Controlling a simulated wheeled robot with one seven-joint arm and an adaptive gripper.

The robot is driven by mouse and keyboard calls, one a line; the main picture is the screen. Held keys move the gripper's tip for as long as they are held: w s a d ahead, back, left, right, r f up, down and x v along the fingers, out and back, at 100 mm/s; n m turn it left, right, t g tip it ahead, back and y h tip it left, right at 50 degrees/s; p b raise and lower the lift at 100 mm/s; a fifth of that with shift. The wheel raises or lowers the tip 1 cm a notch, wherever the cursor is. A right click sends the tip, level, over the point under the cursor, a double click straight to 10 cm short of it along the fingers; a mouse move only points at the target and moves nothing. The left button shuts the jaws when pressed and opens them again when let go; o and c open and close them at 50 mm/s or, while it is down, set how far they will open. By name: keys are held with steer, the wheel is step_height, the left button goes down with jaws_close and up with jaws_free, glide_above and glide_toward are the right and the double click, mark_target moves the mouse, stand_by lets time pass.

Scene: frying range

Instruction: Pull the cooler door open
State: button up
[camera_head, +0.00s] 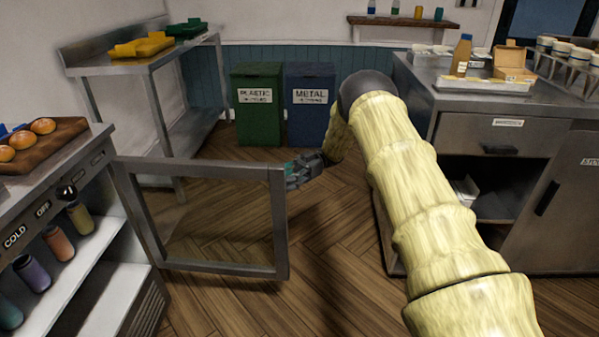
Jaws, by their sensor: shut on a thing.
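The cooler (120,280) stands at the left with several coloured bottles on its upper shelf. Its framed glass door (280,230) stands swung out from the cooler, well open, reaching into the middle of the floor. My gripper (292,174) is at the free edge of the door, near its upper right corner, and is shut on the door or its handle. The handle itself is hidden behind the frame and fingers. My arm, in a pale yellow sleeve, reaches in from the lower right.
A wooden board with buns (45,143) lies on the cooler top. A steel table (150,60) stands behind the door. A green bin (257,105) and a blue bin (309,105) stand at the back wall. A steel counter (480,130) is close at the right. Wood floor between is clear.

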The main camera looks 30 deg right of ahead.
steer(key=v, duration=1.2)
stand_by(0.3)
steer(key=shift+s+d+f, duration=0.1)
steer(key=shift+f, duration=0.05)
stand_by(0.3)
